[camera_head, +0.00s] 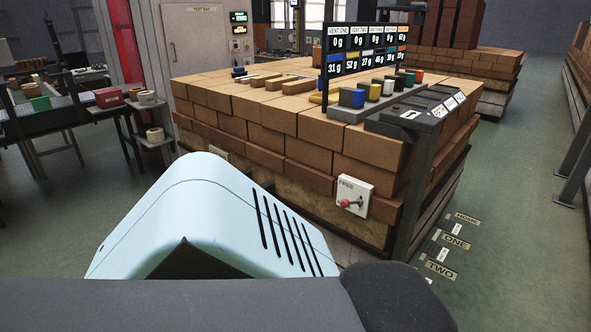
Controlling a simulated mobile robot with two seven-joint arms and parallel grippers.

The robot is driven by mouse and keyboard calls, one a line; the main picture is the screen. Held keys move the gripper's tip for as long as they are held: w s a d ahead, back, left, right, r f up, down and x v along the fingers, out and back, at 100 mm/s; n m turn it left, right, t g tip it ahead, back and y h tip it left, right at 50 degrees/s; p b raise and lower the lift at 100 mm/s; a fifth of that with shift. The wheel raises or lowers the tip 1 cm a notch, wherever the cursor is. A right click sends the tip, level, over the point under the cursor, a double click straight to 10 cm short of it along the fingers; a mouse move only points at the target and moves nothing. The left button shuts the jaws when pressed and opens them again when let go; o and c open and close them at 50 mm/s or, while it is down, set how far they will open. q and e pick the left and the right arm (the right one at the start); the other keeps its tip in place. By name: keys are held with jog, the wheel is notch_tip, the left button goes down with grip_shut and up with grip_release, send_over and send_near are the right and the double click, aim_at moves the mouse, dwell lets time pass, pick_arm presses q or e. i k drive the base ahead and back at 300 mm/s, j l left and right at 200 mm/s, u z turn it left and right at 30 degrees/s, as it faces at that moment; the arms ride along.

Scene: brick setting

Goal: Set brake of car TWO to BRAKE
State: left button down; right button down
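A stack of orange-brown bricks (266,137) forms a large block in the middle of the head view. On its near side is a small white box (359,189) with a lever ending in a red knob (345,203). The knob points left, and the small label above it seems to read FREE. No car number shows on the box, so I cannot tell which car it belongs to. Neither of my grippers is in view. A pale blue casing and a dark grey part fill the bottom and hide the floor and the stack's lower left.
Floor plates HOME (467,219), ONE (456,242) and TWO (441,270) lie right of a dark post. A table (70,118) stands left. Green floor (520,240) is clear at right.

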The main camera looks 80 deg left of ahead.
aim_at(345, 203)
jog(key=u, duration=2.15)
